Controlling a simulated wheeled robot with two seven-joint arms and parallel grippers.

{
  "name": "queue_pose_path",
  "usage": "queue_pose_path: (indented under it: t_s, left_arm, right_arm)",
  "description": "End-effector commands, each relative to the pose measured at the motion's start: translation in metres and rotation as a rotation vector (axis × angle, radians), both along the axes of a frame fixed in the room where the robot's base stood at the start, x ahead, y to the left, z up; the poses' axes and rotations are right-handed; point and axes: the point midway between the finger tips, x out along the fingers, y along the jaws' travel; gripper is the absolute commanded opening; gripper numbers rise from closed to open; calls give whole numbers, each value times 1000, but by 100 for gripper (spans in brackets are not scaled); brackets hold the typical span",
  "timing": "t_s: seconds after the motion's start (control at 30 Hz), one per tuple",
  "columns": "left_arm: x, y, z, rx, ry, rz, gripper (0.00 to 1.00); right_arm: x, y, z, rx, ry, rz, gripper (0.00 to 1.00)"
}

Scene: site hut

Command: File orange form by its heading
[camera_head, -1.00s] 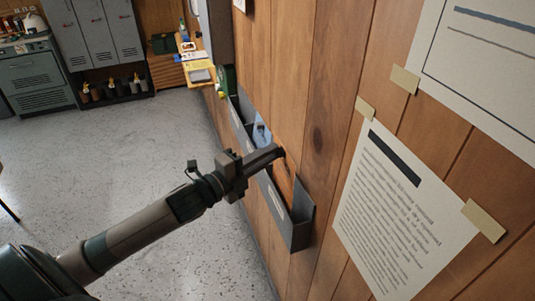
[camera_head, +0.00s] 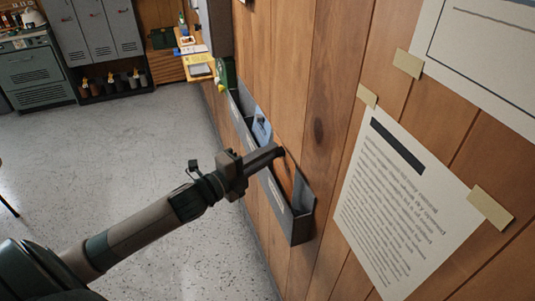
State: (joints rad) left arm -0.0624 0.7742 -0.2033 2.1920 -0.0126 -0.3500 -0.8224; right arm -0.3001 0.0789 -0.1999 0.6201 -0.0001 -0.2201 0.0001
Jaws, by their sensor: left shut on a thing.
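A grey wall file rack (camera_head: 301,226) with several pockets runs along the wood-panelled wall. An orange form (camera_head: 285,178) shows as a narrow strip at the nearer pocket, below my left gripper's tips; its heading cannot be read. My left gripper (camera_head: 277,152) is over the rack, shut on the orange form, and its fingers hide part of it. A blue form (camera_head: 262,128) stands in the pocket farther along. The pale labels on the rack's front are too small to read. My right gripper is not in view.
Two taped paper sheets, one with a dark heading bar (camera_head: 397,146), hang on the wall at right. A yellow shelf (camera_head: 200,70) with small items stands beyond the rack. Grey lockers (camera_head: 105,28) stand at the back. The speckled floor at left is clear.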

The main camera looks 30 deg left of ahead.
Motion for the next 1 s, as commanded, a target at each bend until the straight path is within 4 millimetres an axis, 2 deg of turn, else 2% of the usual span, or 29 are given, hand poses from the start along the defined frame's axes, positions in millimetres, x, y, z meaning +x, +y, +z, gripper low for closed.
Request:
queue_pose_path:
  t_s: [0.03,0.1,0.13,0.63,1.0]
  left_arm:
    - [0,0,0,0,0,0,16]
    - [0,0,0,0,0,0,32]
    - [0,0,0,0,0,0,35]
    - [-6,3,-1,1,1,1,35]
    - [-43,15,-4,2,2,0,35]
  right_arm:
    - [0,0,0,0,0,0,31]
    - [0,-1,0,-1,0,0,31]
    - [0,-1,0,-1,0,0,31]
    - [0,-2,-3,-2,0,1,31]
    - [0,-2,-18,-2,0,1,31]
